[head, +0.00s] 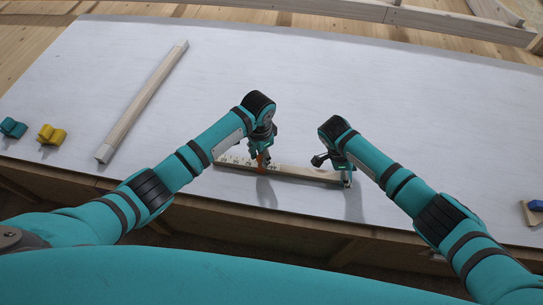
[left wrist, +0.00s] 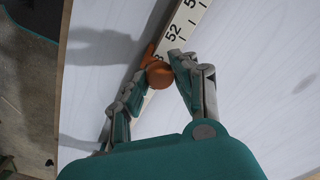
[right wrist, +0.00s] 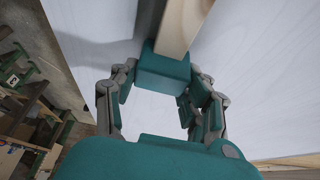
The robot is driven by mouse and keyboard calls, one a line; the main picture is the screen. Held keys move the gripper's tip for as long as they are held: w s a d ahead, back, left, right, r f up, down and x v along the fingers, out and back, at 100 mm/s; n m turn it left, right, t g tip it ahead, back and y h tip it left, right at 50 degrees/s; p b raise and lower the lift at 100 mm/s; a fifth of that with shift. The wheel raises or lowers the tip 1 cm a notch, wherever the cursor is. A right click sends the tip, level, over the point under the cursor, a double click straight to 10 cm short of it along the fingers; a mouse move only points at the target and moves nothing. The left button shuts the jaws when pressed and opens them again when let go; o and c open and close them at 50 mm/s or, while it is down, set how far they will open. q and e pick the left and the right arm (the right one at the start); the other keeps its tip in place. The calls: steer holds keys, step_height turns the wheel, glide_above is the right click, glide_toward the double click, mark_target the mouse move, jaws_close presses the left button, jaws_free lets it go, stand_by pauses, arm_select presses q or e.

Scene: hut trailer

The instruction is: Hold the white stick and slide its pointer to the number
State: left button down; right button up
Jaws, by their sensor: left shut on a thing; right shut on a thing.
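The white stick (head: 305,174) lies near the table's front edge, its number scale toward its left part. The left wrist view shows the stick (left wrist: 183,27) with the number 52 beyond the pointer; another number is partly covered. The orange pointer (head: 261,168) sits on the stick, and its round knob (left wrist: 159,75) shows between my left fingers. My left gripper (head: 264,158) is shut on the pointer. My right gripper (head: 344,172) is shut at the stick's right end, around a teal end block (right wrist: 163,70). The bare wood of the stick (right wrist: 183,25) runs away from the block.
A long pale wooden bar (head: 143,102) lies on the white table (head: 330,75) at the left. A teal piece (head: 13,128) and a yellow piece (head: 51,134) lie at the far left. A blue item on wood (head: 535,207) is at the right edge. The table's middle is clear.

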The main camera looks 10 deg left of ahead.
mark_target(261, 158)
arm_select(q)
steer(key=c, duration=1)
jaws_free()
arm_select(e)
steer(key=shift+d, duration=0.1)
arm_select(q)
step_height(261, 158, up, 12)
steer(key=shift+r, duration=0.1)
arm_select(e)
steer(key=o, duration=1.4)
